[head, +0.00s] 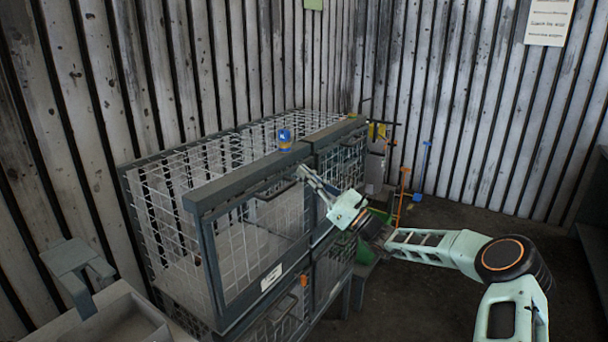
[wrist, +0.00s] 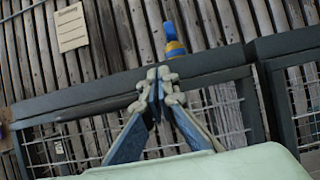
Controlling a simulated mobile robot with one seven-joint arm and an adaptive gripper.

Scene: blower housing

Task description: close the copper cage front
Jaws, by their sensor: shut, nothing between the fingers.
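A wire-mesh cage with a dark grey frame stands at centre left in the head view. Its front (head: 238,262) faces me and carries a white label (head: 271,278); I see no copper colour on it, and cannot tell how far it stands open. My gripper (head: 303,171) is at the upper right part of this front, near the thick top bar (head: 245,180). In the wrist view my gripper (wrist: 160,88) is shut and empty, its fingertips in front of a dark frame bar (wrist: 90,97). Whether they touch it is unclear.
A blue can with a yellow band (head: 285,138) stands on the cage top. Another mesh cage part (head: 340,160) adjoins at the right. Blue and orange long-handled tools (head: 403,190) stand by the back wall. A grey bin (head: 115,318) is at the lower left. The floor at right is open.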

